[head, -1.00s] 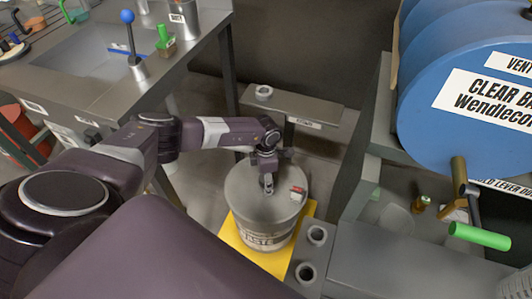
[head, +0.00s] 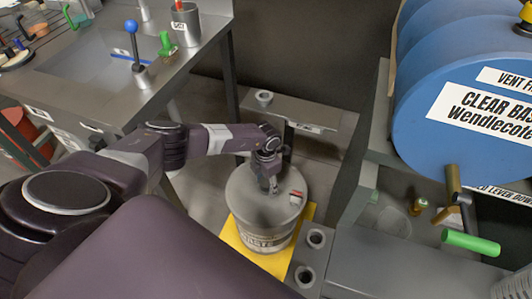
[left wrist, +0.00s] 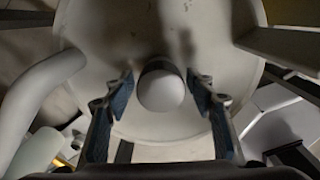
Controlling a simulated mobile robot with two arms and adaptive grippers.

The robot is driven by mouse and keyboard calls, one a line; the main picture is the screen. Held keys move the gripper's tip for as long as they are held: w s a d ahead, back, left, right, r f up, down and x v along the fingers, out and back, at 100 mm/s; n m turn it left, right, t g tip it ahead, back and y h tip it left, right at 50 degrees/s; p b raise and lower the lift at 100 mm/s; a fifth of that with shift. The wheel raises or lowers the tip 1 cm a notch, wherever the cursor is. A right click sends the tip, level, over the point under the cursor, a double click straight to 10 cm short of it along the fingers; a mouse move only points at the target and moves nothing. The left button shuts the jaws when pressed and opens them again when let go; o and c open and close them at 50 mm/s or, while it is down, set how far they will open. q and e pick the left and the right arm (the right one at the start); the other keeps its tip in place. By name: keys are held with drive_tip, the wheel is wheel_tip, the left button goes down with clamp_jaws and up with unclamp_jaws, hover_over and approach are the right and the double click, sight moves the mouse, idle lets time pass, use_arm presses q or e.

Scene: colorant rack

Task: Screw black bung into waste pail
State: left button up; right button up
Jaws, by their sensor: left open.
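The waste pail (head: 265,240) stands upright on a yellow mat (head: 231,232), with a grey lid (head: 245,205). My left gripper (head: 271,189) points down over the lid's middle. In the left wrist view my left gripper (left wrist: 162,98) is open, with one blue-padded finger on each side of a round pale-topped piece with a darker collar (left wrist: 160,88). This piece is over the lid (left wrist: 190,30); I cannot tell whether it is the black bung or how it is seated. The fingers look apart from it. My right gripper is not in view.
A red and white piece (head: 296,197) is on the lid's right side. A grey stand with round holders (head: 304,276) is close at the pail's lower right. A low shelf (head: 300,110) is behind. Blue drums (head: 455,110) and a green-handled lever (head: 470,243) are at the right.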

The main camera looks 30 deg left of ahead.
use_arm(q)
drive_tip(key=shift+r+n+p, duration=0.1)
drive_tip(key=shift+n+p, duration=0.35)
drive_tip(key=shift+n, duration=0.25)
drive_tip(key=shift+n+p, duration=0.6)
drive_tip(key=shift+n, duration=1.1)
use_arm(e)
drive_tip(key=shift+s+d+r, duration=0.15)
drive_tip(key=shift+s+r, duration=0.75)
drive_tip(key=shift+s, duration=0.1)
